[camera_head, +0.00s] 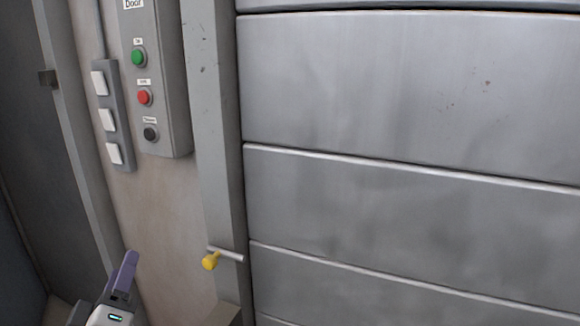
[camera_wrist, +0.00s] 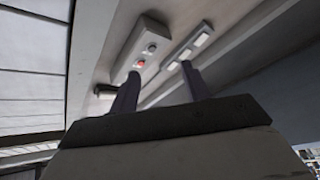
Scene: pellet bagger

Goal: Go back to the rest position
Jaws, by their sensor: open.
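My gripper (camera_head: 122,275) shows at the lower left of the head view, with purple fingers and a white body below. In the wrist view my gripper (camera_wrist: 158,88) has its two dark fingers apart, with nothing between them. It is open and empty. In the head view it is below the door control box (camera_head: 160,80) and apart from it. The box carries a green button (camera_head: 138,57), a red button (camera_head: 144,97) and a black button (camera_head: 150,133). The rest of my arm is mostly out of the head view.
A grey panelled door (camera_head: 400,90) fills the right side. A yellow-knobbed lever (camera_head: 210,261) sticks out by the door post (camera_head: 215,150). A strip of white switches (camera_head: 107,120) is left of the control box. Bare beige wall (camera_head: 160,220) lies below the box.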

